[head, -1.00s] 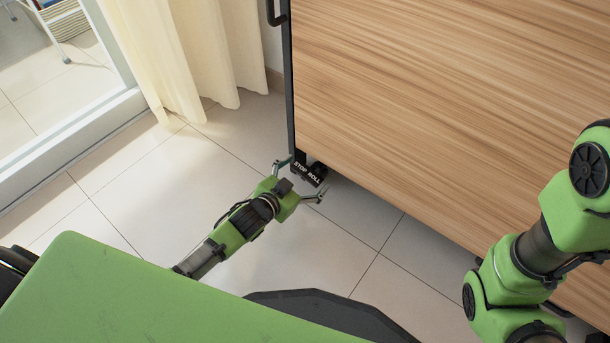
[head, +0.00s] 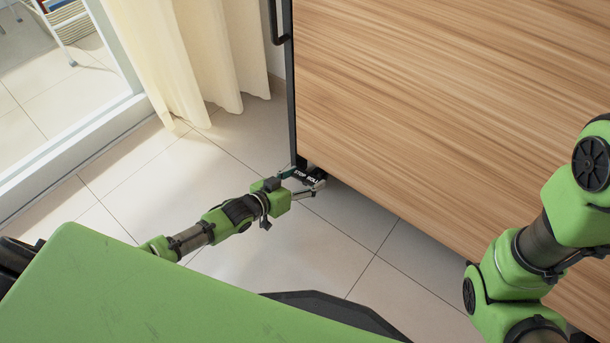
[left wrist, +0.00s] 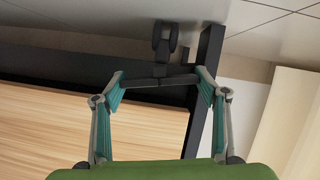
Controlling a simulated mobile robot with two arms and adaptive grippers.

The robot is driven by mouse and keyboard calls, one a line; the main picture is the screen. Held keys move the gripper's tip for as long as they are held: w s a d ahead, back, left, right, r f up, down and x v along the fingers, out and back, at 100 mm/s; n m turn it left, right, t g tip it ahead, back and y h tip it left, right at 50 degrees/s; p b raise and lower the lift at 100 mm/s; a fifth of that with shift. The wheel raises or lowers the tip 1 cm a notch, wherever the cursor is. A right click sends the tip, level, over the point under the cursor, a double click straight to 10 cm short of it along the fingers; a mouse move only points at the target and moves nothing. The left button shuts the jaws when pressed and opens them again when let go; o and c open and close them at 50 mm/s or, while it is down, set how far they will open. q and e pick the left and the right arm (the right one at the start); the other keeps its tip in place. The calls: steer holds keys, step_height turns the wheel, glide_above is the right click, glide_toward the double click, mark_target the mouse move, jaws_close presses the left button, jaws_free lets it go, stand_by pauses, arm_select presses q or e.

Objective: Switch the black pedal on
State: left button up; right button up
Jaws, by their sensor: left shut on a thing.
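The black pedal (head: 307,175), marked "STOP ROLL", sits low at the near left corner of a wood-panelled cart (head: 430,110), just above the floor. My left gripper (head: 301,180) is shut on the pedal, one finger at each side. In the left wrist view the pedal (left wrist: 163,80) spans the gap between the two fingertips (left wrist: 160,77), with a black caster wheel (left wrist: 165,38) beyond it. The pedal's tilt is hard to tell. My right gripper is out of view; only links of the right arm show.
The cart has a black frame post and a handle (head: 275,22) at its left. Cream curtains (head: 205,55) and a sliding-door frame (head: 75,155) stand to the left. The tiled floor (head: 160,170) between them and the cart is clear.

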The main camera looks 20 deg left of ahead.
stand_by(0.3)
arm_select(q)
steer(key=o, duration=1.1)
steer(key=v, duration=1.2)
steer(key=shift+a, duration=0.1)
